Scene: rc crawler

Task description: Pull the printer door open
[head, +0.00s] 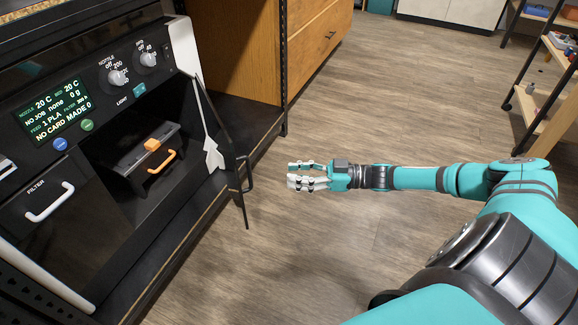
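The black printer (95,60) stands at the left, with a lit screen (54,112) and knobs on its front. Its door (218,125) stands swung out at the right side of the opening, seen nearly edge-on. A dark bar handle (247,174) juts from the door's outer side. My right gripper (291,175) points left toward the handle, a short way to its right and apart from it. Its fingers look spread, with a gap and nothing between them. My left gripper is not in view.
Inside the printer is a dark box with an orange handle (161,161). A filter drawer with a white handle (50,202) is at lower left. A wooden cabinet (235,45) stands behind. Shelving (545,85) is at right; the wood floor (400,110) between is clear.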

